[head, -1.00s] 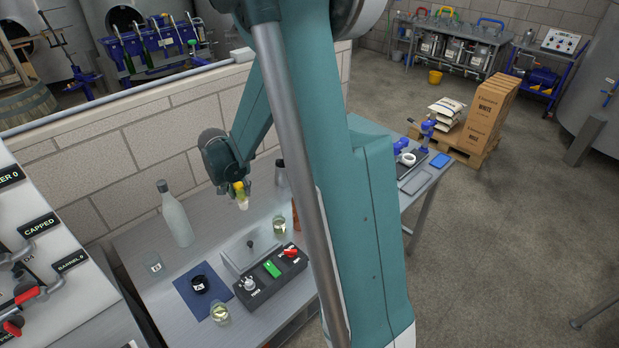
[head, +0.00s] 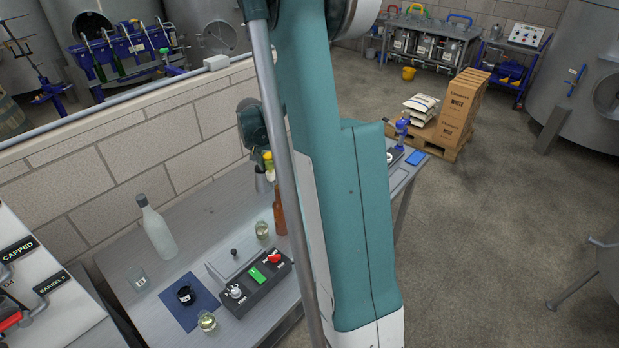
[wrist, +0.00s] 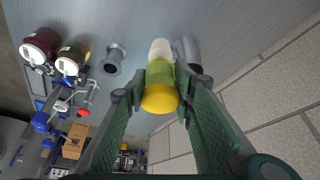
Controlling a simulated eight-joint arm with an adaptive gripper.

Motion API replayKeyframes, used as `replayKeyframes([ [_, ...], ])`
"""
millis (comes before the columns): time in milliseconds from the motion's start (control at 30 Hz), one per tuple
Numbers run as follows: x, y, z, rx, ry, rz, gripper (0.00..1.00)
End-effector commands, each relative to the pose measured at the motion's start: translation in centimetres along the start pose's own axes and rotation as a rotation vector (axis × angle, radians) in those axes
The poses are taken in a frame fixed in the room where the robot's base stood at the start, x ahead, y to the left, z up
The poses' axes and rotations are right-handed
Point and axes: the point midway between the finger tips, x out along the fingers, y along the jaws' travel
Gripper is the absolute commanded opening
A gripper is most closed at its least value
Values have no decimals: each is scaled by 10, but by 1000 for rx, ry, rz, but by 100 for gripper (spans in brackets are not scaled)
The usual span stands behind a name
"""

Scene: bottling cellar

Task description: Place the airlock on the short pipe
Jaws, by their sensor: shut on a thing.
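My gripper (wrist: 156,98) is shut on the airlock (wrist: 160,84), which has a yellow cap, a yellow-green body and a whitish end. In the head view the yellow cap (head: 268,156) shows above the back of the bench, partly beside my arm. In the wrist view a short grey flanged pipe (wrist: 114,57) stands on the bench left of the airlock, apart from it. A longer grey pipe (wrist: 192,54) is just right of the airlock's whitish end; I cannot tell whether they touch. In the head view the longer pipe (head: 261,181) stands below the gripper; the short pipe is hidden.
A brown bottle (head: 279,212) stands close to my arm. A frosted bottle (head: 156,228), glasses, a blue mat (head: 172,309) and a control box (head: 254,284) are on the bench. In the wrist view, dark red (wrist: 37,47) and brown (wrist: 70,60) round items stand left of the short pipe.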

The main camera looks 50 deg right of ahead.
Motion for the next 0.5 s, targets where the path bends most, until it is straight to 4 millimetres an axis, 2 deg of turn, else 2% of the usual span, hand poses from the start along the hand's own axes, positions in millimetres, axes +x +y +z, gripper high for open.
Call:
replayKeyframes([
  [33, 0, 12, -13, 13, 0, 6, 13],
  [200, 4, 49, -48, 45, 0, 19, 13],
  [500, 10, 110, -100, 95, 1, 39, 13],
])
